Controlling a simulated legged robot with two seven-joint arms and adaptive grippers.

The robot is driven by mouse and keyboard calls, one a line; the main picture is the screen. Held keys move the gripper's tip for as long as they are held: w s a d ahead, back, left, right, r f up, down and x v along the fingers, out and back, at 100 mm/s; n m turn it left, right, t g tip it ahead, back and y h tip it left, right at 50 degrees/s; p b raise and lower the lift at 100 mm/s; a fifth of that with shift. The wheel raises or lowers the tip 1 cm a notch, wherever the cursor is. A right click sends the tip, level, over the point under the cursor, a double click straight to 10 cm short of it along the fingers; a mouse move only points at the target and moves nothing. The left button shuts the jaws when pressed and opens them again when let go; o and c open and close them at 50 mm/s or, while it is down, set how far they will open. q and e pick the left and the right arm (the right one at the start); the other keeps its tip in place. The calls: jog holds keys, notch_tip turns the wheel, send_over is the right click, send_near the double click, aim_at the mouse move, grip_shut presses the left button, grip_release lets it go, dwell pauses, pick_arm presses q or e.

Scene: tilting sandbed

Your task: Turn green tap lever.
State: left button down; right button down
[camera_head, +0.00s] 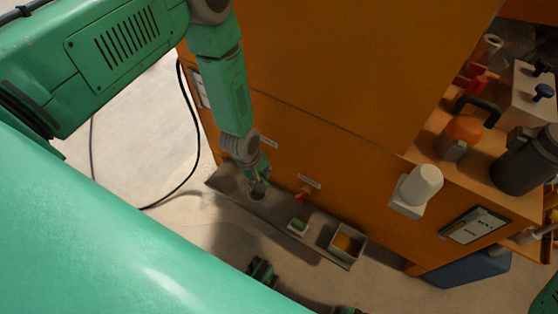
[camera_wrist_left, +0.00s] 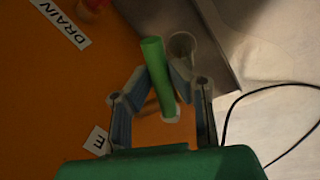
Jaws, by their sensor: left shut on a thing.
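The green tap lever (camera_wrist_left: 154,65) is a green bar that stands out from the orange panel (camera_wrist_left: 45,100) in the left wrist view. My left gripper (camera_wrist_left: 164,88) has a finger on each side of it and is shut on it. In the head view my left gripper (camera_head: 258,180) is low against the front of the orange cabinet (camera_head: 310,80), above a grey tray (camera_head: 275,211). There the lever is hard to make out behind the fingers. My right gripper is not in view.
A clear cup (camera_wrist_left: 183,47) is close beyond the fingers. A red tap (camera_head: 302,195) is to the right, under a label. A black cable (camera_head: 194,130) hangs at the left.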

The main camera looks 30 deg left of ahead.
pick_arm(q)
jog(key=shift+s+a+m+p, duration=0.15)
jog(key=shift+s+a+m, duration=0.1)
jog(key=shift+m, duration=0.4)
jog(key=shift+s+a+m+p, duration=0.15)
jog(key=shift+s+a+m, duration=0.1)
jog(key=shift+m, duration=0.4)
jog(key=c, duration=1.5)
grip_release()
jog(key=shift+o, duration=0.2)
notch_tip(320, 180, up, 12)
jog(key=s+a, duration=0.1)
jog(key=shift+s+a+f, duration=0.2)
jog(key=shift+s+a, duration=0.1)
jog(key=shift+a, duration=0.05)
